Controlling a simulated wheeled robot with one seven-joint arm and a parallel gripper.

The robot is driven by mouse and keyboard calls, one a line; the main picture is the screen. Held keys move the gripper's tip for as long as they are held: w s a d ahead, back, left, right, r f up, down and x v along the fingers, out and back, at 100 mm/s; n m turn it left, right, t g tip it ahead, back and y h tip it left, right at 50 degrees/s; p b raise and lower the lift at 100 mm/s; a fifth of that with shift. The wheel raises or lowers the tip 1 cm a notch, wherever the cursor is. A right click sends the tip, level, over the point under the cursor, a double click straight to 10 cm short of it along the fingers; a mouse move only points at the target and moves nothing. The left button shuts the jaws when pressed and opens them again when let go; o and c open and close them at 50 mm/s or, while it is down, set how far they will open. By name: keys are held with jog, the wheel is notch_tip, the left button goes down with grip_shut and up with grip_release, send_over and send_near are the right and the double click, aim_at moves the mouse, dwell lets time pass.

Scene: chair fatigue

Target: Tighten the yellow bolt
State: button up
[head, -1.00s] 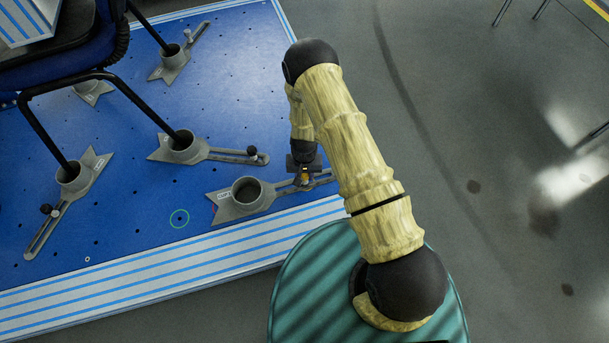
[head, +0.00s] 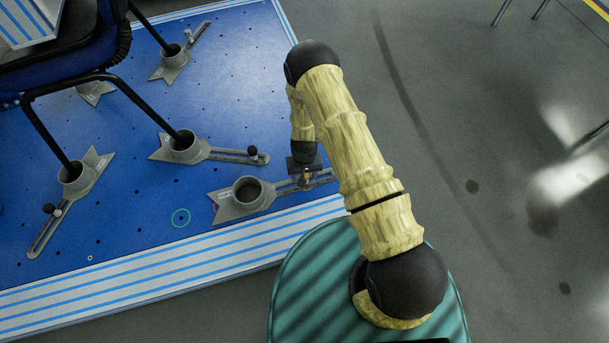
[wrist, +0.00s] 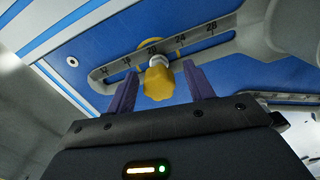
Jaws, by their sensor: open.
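The yellow bolt (wrist: 158,80) has a lobed knob and sits at the slot of a grey clamp arm (wrist: 112,77) marked with numbers. In the wrist view my gripper (wrist: 157,88) is open, with one purple finger on each side of the knob. A gap shows between the knob and at least the right finger; contact on the left is hard to tell. In the head view my gripper (head: 305,177) points down over the slotted arm of the empty grey clamp (head: 235,207), and the bolt is mostly hidden there.
The clamp lies on a blue perforated platform (head: 130,225) with a striped edge. A chair (head: 75,50) stands at the left, its legs in several similar clamps with black or grey knobs.

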jog(key=shift+n, duration=0.4)
jog(key=n, duration=0.4)
jog(key=shift+p, duration=0.4)
jog(key=shift+d+n+p, duration=0.1)
jog(key=shift+n+p, duration=0.2)
jog(key=shift+n, duration=1.7)
